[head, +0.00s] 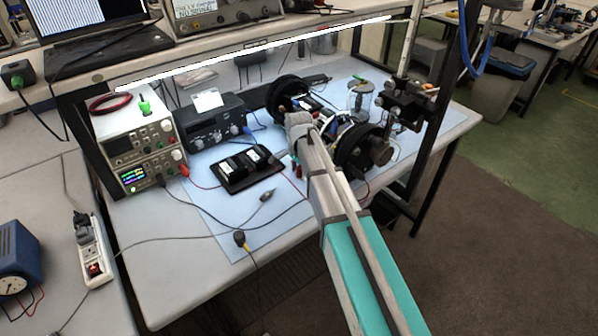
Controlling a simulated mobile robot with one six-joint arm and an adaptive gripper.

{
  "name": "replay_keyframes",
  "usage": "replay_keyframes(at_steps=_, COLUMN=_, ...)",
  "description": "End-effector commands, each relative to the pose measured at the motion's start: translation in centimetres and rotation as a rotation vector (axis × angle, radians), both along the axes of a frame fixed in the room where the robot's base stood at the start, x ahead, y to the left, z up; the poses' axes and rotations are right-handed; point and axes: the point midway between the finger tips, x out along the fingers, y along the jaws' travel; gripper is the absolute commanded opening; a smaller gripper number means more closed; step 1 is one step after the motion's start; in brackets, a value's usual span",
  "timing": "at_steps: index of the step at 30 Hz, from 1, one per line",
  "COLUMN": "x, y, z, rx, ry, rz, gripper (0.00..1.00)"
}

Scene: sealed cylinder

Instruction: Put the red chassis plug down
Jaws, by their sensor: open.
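A red plug (184,169) sits at the lower right of the power supply front, with a red lead running right from it. I cannot tell whether it is the chassis plug. Small red parts (296,172) show just left of my forearm, too small to make out. My arm reaches over the bench's front edge to the chassis (352,138), a device between two black rings. My forearm covers part of it. My gripper's fingers are hidden behind my arm, and I see nothing held.
The blue mat (213,222) has bare room at its front left, crossed by loose cables. A grey connector (267,195) and a black-and-yellow plug (239,238) lie there. A black tray (235,180), radio-like unit (213,127), glass jar (359,97) and metal stand (403,105) are nearby.

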Motion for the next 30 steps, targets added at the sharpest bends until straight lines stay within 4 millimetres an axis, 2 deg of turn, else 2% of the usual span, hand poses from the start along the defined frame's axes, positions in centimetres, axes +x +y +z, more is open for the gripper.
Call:
replay_keyframes(at_steps=11, x=0.0, y=0.0, z=0.9, rx=0.000, ry=0.000, rz=0.000, gripper=0.66)
replay_keyframes(at_steps=30, x=0.0, y=0.0, z=5.9, rx=0.000, ry=0.000, rz=0.000, gripper=0.66)
